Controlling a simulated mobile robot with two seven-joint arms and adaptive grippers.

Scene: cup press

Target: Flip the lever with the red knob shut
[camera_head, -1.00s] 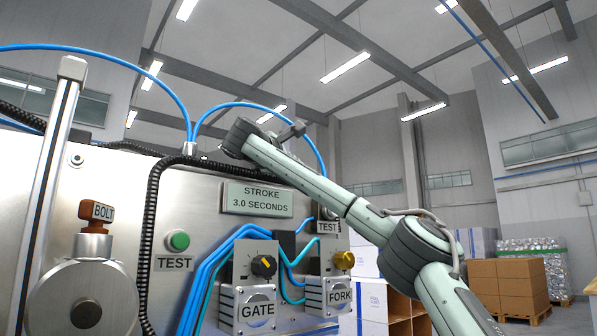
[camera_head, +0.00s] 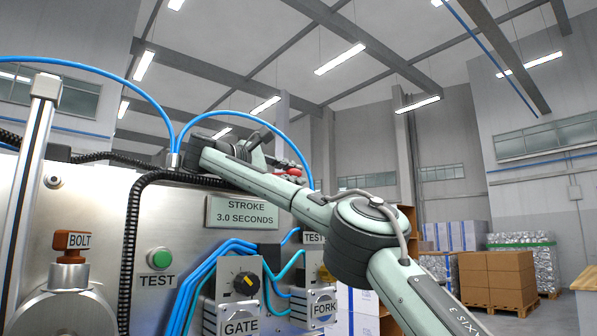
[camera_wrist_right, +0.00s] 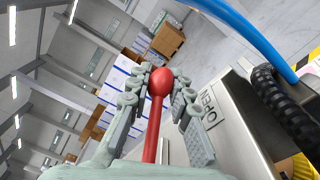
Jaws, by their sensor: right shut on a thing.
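The red knob (camera_wrist_right: 160,82) shows in the wrist view on top of a red lever rod (camera_wrist_right: 153,135). The two fingers of my right gripper (camera_wrist_right: 159,100) stand on either side of the knob and rod, shut on the lever. In the head view my right gripper (camera_head: 280,160) is partly hidden behind my own wrist, above the top edge of the machine, with a little red (camera_head: 292,170) showing there. A plate marked OPEN (camera_wrist_right: 208,108) lies right of the lever in the wrist view. My left gripper is not in view.
The machine's front panel (camera_head: 185,220) carries a green TEST button (camera_head: 160,259), a BOLT handle (camera_head: 72,240), and GATE (camera_head: 240,325) and FORK (camera_head: 323,309) units. Blue hoses (camera_head: 235,107) arch over its top. Cartons (camera_head: 497,279) stand on a pallet behind, right.

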